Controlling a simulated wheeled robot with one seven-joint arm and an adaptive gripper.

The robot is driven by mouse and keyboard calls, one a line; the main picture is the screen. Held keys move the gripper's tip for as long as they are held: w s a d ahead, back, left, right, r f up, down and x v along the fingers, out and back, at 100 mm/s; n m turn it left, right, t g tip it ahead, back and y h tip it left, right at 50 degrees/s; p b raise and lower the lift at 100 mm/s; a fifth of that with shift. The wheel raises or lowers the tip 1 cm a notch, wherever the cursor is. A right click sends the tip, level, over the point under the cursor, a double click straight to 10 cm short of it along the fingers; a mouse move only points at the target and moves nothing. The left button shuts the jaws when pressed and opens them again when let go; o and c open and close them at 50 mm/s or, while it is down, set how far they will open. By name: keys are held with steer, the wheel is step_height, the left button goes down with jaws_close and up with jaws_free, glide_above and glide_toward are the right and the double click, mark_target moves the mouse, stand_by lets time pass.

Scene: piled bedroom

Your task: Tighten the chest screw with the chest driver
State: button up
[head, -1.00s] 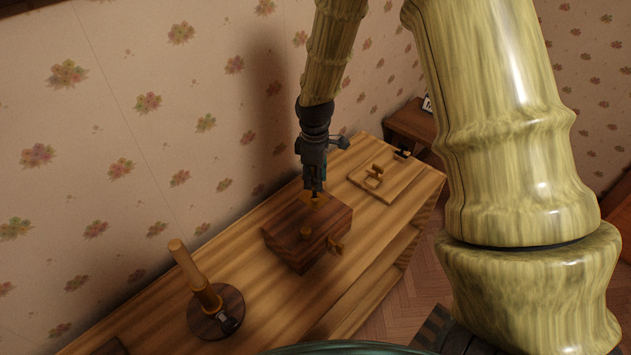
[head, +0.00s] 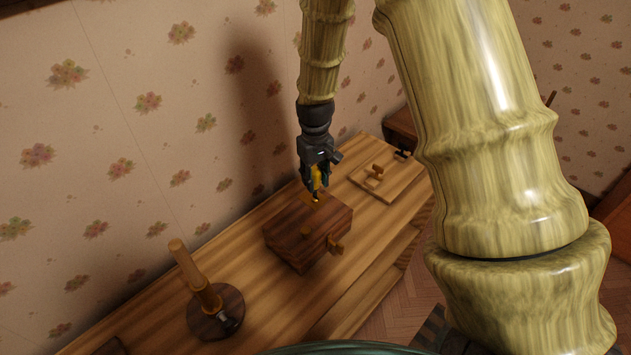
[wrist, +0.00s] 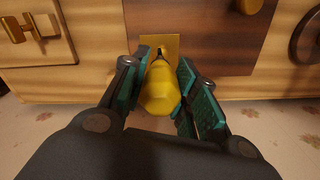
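The chest (head: 308,238) is a dark wooden box on the cabinet top, with a brass-coloured plate (wrist: 172,42) at one edge. My gripper (head: 318,186) is above that plate, pointing down. Its teal-padded fingers are closed around the yellow handle of the chest driver (wrist: 161,90), which also shows in the head view (head: 316,178). The driver's dark shaft points down to the plate, and its tip appears to meet it. The screw itself is hidden under the tip, so I cannot tell how deep it sits.
A round dark stand (head: 229,323) with a wooden post is at left. A light board (head: 395,184) with a latch lies at right. Wallpapered wall runs behind the cabinet (head: 262,300).

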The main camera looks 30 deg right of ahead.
steer(key=o, duration=0.4)
steer(key=shift+r+p, duration=2.8)
steer(key=shift+r, duration=0.75)
steer(key=shift+d+f, duration=0.1)
